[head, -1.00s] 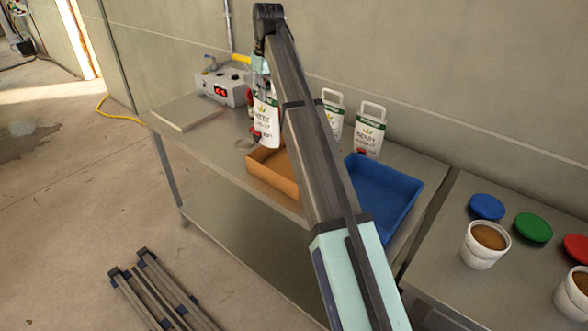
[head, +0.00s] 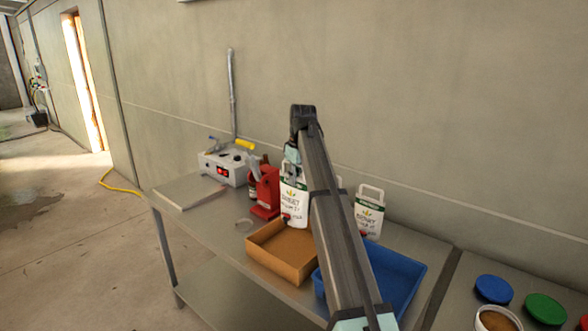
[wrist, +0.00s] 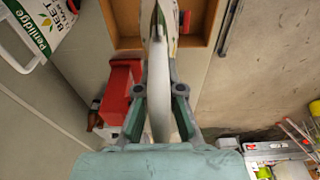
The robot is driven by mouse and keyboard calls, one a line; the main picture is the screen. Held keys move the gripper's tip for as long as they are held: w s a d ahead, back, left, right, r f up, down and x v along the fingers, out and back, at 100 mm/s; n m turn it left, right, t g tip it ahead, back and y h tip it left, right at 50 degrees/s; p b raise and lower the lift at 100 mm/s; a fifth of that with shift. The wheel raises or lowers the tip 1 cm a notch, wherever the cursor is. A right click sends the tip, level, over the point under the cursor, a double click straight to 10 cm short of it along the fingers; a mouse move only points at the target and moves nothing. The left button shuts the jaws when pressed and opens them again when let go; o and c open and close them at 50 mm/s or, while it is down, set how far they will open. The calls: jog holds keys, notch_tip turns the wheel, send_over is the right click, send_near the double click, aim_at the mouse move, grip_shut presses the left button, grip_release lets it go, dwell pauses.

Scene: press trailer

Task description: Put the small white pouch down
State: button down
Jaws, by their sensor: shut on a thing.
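The small white pouch (head: 292,208) has a green band and a handle at its top. My gripper (head: 291,166) is shut on its upper part and holds it upright, in front of the wall. In the head view its lower edge is just above the back of the orange-brown tray (head: 262,262); I cannot tell whether it touches anything. In the wrist view the pouch (wrist: 159,95) is seen edge-on between the fingers of my gripper (wrist: 160,88), with the tray (wrist: 128,52) beyond.
A red device (head: 266,192) stands left of the pouch. Another white pouch (head: 369,212) stands right of my arm, behind the blue tray (head: 405,268).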

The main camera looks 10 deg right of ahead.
aim_at(294, 211)
notch_tip(294, 211, down, 13)
jog(key=p, duration=0.3)
jog(key=shift+r, duration=0.1)
dwell(0.4)
jog(key=c, duration=1.6)
grip_release()
jog(key=shift+f, duration=0.2)
jog(key=shift+o, duration=1.4)
jog(key=shift+s, duration=0.1)
jog(key=r+b, duration=0.1)
jog(key=r, duration=0.3)
jog(key=s+r+b, duration=0.1)
jog(key=r, duration=0.3)
jog(key=d+r+b, duration=0.1)
jog(key=r, duration=0.3)
jog(key=shift+s+d+r, duration=0.1)
jog(key=shift+s, duration=0.05)
